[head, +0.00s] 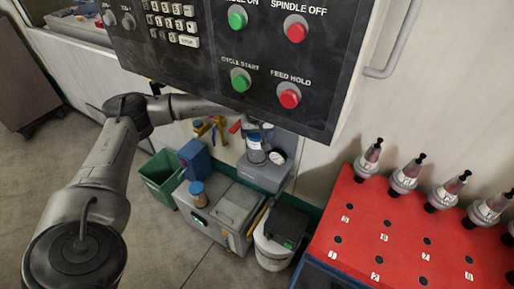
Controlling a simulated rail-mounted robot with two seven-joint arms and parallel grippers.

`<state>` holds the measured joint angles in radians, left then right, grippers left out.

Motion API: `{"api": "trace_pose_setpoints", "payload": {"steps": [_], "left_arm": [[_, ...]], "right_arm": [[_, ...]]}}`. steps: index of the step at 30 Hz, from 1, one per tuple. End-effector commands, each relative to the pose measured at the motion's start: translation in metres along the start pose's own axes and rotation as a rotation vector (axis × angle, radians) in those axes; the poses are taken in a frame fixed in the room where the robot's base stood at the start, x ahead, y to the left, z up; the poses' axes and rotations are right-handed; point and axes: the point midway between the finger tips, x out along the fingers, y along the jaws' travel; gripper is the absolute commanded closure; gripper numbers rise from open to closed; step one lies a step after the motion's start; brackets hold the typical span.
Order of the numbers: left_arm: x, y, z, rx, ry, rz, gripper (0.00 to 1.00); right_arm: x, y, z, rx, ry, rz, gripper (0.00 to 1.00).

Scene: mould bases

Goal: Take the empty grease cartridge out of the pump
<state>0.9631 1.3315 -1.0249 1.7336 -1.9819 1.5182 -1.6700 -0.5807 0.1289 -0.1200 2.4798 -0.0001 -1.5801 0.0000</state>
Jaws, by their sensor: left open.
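The grease pump (267,171) appears to be the small grey-blue unit with a round gauge, on top of the grey cabinet below the control panel. A dark cylindrical part stands on it; I cannot tell whether this is the cartridge. My left arm reaches in from the left and passes behind the control panel's lower edge. My left gripper (257,137) is just above the pump, partly hidden by the panel, and is open. Whether it touches the pump cannot be made out. My right gripper is out of view.
The control panel (220,70) overhangs the work area. A grey cabinet (222,205) bears a brown jar with a blue lid (198,193). Around it stand a green bin (160,178), a blue container (195,158) and a white bucket (270,252). A red tool rack (400,235) is at right.

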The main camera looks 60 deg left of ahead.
Motion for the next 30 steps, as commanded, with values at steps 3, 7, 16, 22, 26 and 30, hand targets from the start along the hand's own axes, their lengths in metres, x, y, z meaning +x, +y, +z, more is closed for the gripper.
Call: {"api": "trace_pose_setpoints", "payload": {"steps": [3, 7, 16, 22, 26, 30], "left_arm": [[0.019, 0.000, 0.001, -0.001, -0.001, 0.000, 0.20], [0.025, 0.000, 0.000, -0.001, 0.000, 0.001, 0.20], [0.024, 0.000, 0.000, -0.001, 0.000, 0.001, 0.32], [0.024, 0.000, 0.000, 0.000, 0.000, 0.001, 0.51], [0.024, 0.000, 0.000, -0.001, 0.000, 0.001, 0.53], [0.023, 0.000, 0.000, -0.001, 0.000, 0.001, 0.53]], "right_arm": [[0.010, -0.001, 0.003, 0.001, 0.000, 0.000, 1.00], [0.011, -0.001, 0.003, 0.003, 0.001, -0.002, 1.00], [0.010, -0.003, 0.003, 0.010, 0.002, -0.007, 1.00], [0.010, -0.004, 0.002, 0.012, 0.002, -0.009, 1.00], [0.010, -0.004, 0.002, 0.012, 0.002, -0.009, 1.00], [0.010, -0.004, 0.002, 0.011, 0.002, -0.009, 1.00]]}}
